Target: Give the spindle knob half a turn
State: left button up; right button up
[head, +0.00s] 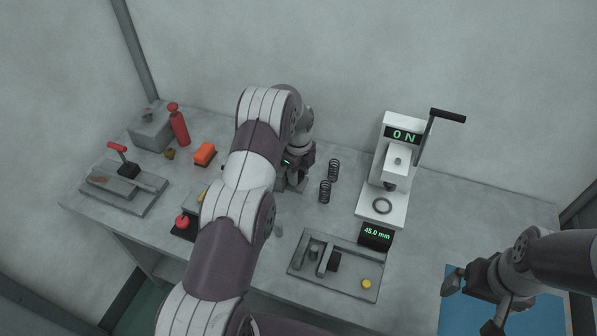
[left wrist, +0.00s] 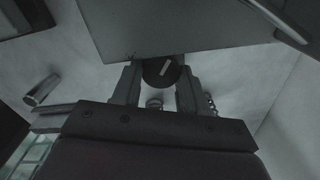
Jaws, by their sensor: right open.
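The spindle knob (left wrist: 161,71) is a dark round knob with a pale line on its face, seen in the left wrist view just under a grey plate. My left gripper (left wrist: 160,84) has one finger on each side of it, and both fingers appear to touch its sides. The pale line is tilted a little to the right. In the head view my left gripper (head: 296,178) is at the middle back of the bench, partly hidden by my arm, and the knob is hidden there. My right gripper (head: 472,304) is open and empty over the blue mat (head: 545,312).
A white press (head: 397,160) reading 0 N stands to the right, with a 45.0 mm display (head: 376,236) in front. Two springs (head: 325,191) stand between. A grey fixture plate (head: 345,280) lies at the front; a red bottle (head: 179,128) and orange block (head: 204,153) stand left.

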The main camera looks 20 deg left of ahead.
pick_arm(q)
jog(key=n+b, duration=0.1)
jog(key=n, duration=0.2)
jog(key=shift+n+b, duration=0.3)
jog(key=shift+w+n+b, duration=0.15)
jog(key=shift+n+b, duration=0.4)
jog(key=shift+n, duration=1.35)
jog(key=shift+n, duration=0.3)
jog(key=o, duration=0.8)
